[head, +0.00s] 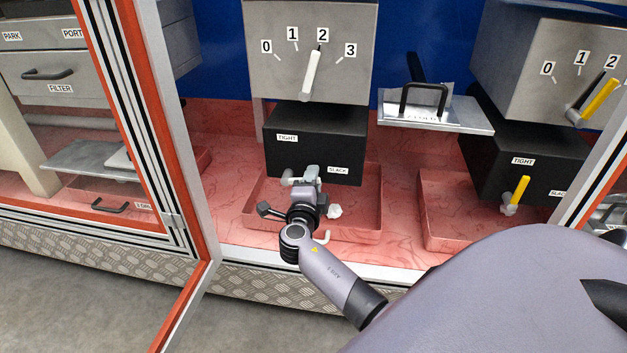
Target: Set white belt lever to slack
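The black box (345,148) under the white dial carries a TIGHT label at its upper left and a SLACK label at its lower right. My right gripper (304,176) is at the lower front of this box, left of the SLACK label. The white belt lever is mostly hidden by the gripper; a pale grey-white piece (288,179) shows at the gripper's left side. I cannot tell whether the fingers touch or hold the lever. My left gripper is out of view.
A white pointer (312,74) on the grey box (350,25) stands near 2. A red tray (367,215) with a white lump (334,211) lies below. At right, a yellow lever (518,190) sits on another black box (488,165). An open door frame (180,190) stands left.

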